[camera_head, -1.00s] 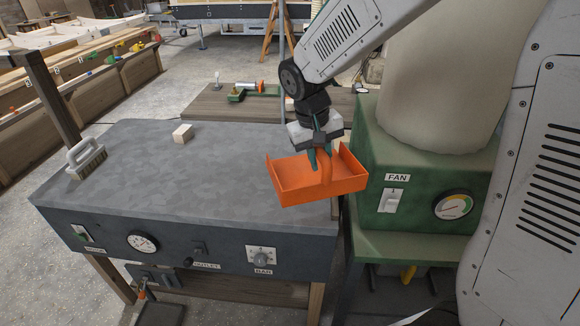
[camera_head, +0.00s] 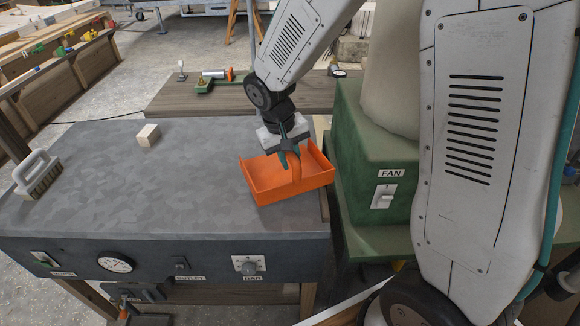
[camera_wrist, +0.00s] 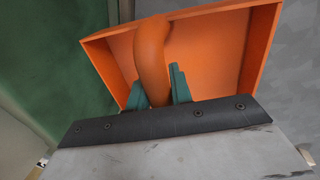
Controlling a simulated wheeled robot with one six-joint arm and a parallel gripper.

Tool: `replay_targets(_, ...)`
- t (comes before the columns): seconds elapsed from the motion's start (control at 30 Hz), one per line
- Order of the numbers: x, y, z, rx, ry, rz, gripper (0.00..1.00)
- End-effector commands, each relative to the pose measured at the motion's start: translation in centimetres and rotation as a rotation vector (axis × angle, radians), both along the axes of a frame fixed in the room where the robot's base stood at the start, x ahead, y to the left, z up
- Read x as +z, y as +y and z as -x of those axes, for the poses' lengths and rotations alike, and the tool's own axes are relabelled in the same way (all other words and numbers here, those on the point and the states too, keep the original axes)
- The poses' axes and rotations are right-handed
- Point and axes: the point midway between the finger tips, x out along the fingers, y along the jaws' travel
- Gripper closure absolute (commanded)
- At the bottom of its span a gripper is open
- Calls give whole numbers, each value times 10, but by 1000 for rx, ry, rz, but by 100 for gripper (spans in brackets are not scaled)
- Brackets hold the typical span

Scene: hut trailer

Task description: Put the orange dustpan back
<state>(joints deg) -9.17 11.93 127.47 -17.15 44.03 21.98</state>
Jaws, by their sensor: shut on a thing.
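The orange dustpan (camera_head: 262,184) is in my gripper (camera_head: 290,160), at the right end of the grey bench top in the head view. The gripper is shut on its curved orange handle. In the wrist view the green fingers of my gripper (camera_wrist: 160,88) lie on both sides of the handle, with the dustpan tray (camera_wrist: 205,50) beyond them. The dustpan looks roughly level; I cannot tell whether it touches the bench top.
The grey bench (camera_head: 150,200) carries a brush (camera_head: 38,175) at left and a small pale block (camera_head: 148,135). The green fan box (camera_head: 375,160) stands close at right. A low wooden table (camera_head: 160,95) with tools is behind. The bench's middle is clear.

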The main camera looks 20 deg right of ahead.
Motion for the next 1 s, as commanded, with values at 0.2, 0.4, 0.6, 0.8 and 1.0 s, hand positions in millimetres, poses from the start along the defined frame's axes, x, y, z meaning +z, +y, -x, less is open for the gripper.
replay_targets(0.2,-29,0,0,2,2,1,100)
replay_targets(0.4,-30,0,0,1,0,0,100)
replay_targets(0.6,-33,0,0,1,1,0,70)
replay_targets(0.8,-33,0,0,1,1,0,57)
replay_targets(1.0,-29,0,0,0,0,0,57)
